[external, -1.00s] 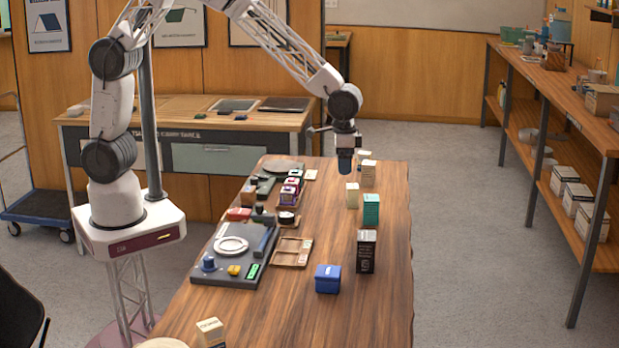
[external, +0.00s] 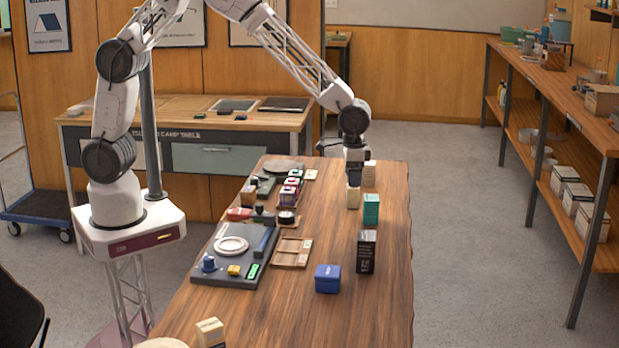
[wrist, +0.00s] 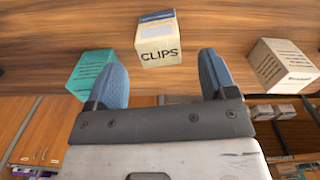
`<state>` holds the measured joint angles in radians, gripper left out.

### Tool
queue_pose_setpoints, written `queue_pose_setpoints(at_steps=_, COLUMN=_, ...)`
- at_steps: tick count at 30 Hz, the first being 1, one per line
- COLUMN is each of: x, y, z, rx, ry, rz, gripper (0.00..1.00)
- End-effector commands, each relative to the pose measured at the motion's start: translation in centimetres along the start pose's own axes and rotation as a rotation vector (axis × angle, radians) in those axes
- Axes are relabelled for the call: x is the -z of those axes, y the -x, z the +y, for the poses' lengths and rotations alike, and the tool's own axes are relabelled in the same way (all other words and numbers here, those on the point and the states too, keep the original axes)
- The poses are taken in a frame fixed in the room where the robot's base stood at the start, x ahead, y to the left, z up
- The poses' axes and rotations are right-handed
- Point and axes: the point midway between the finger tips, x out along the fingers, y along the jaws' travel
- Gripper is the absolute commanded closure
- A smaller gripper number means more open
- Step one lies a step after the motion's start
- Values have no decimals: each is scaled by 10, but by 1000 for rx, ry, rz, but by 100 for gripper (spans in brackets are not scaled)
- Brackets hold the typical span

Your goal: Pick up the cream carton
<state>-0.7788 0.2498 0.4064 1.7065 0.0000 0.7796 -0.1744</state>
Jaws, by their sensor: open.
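A cream carton marked CLIPS (wrist: 160,52) stands on the wooden table, just beyond and between my fingertips in the wrist view. In the external view this cream carton (external: 353,199) is directly below my gripper (external: 354,180), its top partly hidden by the fingers. My gripper (wrist: 165,78) is open and empty, its two blue fingers spread wider than the carton. I cannot tell whether the fingertips have come down beside its top.
A teal carton (external: 371,210) stands on the near side and a second pale carton (external: 369,178) on the far side. A dark carton (external: 366,251) and a blue box (external: 328,279) are nearer. A wooden tray (external: 292,252) lies left. The table's right edge is close.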

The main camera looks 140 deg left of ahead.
Motion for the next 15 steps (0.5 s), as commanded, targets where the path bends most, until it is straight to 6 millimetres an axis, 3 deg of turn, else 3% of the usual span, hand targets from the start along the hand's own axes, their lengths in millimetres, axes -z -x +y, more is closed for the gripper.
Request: queue_pose_setpoints(at_steps=15, x=0, y=-8, z=0, rx=0, ry=0, rz=-1, gripper=22)
